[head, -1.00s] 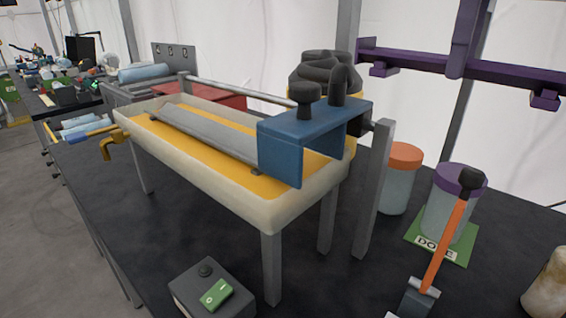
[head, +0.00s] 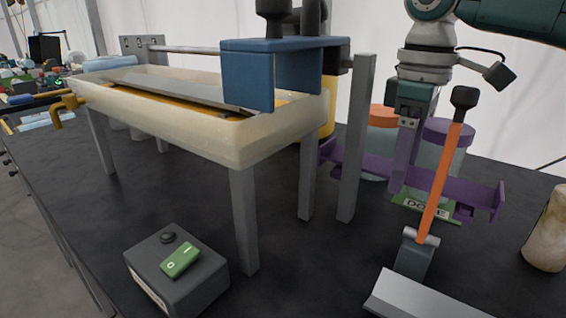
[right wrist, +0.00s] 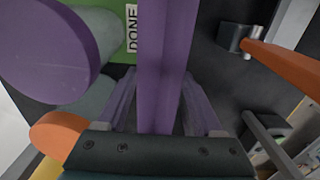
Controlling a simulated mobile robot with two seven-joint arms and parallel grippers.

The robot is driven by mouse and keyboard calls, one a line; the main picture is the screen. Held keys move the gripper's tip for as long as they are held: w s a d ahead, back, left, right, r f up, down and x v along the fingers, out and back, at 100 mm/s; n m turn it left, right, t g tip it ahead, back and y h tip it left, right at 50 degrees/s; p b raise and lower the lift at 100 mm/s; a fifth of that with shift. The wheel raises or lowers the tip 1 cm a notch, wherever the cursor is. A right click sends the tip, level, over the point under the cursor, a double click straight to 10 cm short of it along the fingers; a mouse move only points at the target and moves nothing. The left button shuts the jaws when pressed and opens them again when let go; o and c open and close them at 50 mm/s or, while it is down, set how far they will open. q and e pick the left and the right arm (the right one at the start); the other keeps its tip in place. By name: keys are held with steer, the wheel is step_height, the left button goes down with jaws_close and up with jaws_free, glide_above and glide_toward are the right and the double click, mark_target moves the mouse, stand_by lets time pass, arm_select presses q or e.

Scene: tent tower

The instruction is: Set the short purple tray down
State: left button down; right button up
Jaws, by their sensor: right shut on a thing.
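The short purple tray (head: 465,188) is a long purple bar with upturned ends and an upright purple post. My right gripper (head: 407,122) is shut on the post, and the tray hangs below it. The tray is low, in front of the jars and behind the orange lever; I cannot tell whether it touches the table. In the right wrist view the purple post (right wrist: 165,60) runs between my right fingers (right wrist: 158,115). My left gripper is not in view.
A purple-lidded jar (head: 452,130) stands by a green DONE mat (head: 410,203), with an orange-lidded jar (head: 384,115) beside it. An orange lever (head: 440,185) rises in front. The cream trough (head: 205,140) on legs and a grey switch box (head: 185,285) stand left.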

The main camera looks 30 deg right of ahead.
steer(key=shift+f+b, duration=0.4)
steer(key=shift+f, duration=1.7)
steer(key=shift+f, duration=0.1)
steer(key=o, duration=1.4)
steer(key=shift+o, duration=0.6)
